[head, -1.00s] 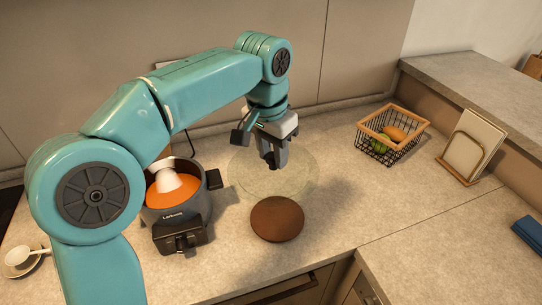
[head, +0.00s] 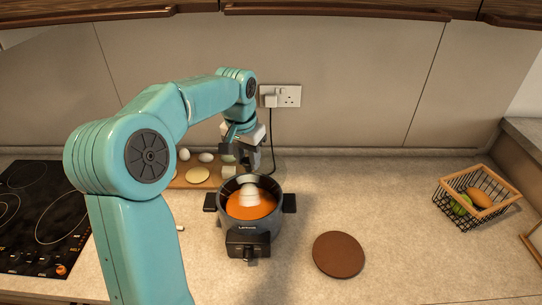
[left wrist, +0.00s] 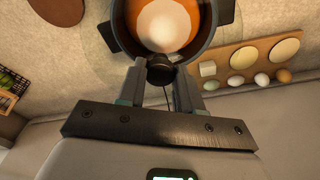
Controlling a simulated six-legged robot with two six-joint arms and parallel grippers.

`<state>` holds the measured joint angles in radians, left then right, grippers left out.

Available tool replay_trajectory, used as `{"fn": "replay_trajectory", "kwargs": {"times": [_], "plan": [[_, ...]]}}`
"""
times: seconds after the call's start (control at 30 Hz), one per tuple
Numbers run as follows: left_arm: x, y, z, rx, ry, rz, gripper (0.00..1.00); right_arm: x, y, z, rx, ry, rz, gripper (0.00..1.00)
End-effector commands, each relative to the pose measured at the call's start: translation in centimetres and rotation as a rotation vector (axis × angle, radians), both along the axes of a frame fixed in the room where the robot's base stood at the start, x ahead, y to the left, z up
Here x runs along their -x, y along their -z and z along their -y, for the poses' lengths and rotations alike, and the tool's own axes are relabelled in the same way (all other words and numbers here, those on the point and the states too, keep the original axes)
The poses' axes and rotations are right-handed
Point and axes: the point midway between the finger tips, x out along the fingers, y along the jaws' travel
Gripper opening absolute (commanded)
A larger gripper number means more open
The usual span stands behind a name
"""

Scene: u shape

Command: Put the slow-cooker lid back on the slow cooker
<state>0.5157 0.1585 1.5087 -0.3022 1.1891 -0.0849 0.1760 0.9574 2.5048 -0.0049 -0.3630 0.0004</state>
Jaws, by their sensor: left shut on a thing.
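The slow cooker (head: 265,232) stands open on the counter, with orange food inside and a white shape over it. Its control box faces me and it has dark side handles. My left gripper (head: 246,168) is above the cooker's back rim, pointing down. In the left wrist view its fingers are shut on the dark knob of the clear glass slow-cooker lid (left wrist: 160,72). The glass is nearly invisible, and its faint round edge shows around the cooker (left wrist: 119,28) there. I cannot tell the gap between lid and cooker. My right gripper is not in view.
A round brown mat (head: 338,255) lies right of the cooker. A wooden board (head: 185,182) with eggs and round slices lies behind it at left. A black hob (head: 35,215) is far left. A wire fruit basket (head: 478,200) stands right. The counter between mat and basket is clear.

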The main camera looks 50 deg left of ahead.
Motion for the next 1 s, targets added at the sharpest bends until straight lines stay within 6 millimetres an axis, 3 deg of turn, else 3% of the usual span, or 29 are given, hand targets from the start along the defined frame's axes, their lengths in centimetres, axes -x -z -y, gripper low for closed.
{"fn": "replay_trajectory", "kwargs": {"times": [0.27, 0.7, 1.0], "plan": [[0.2, 1.2, -0.3, -0.001, -0.007, 0.001, 0.0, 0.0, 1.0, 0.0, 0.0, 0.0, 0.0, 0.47], [0.2, 5.8, -0.2, 0.0, -0.006, 0.0, 0.0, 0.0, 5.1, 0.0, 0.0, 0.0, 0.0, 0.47], [0.2, 7.8, -0.2, 0.0, -0.007, 0.0, 0.0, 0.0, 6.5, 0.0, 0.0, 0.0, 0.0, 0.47]]}}
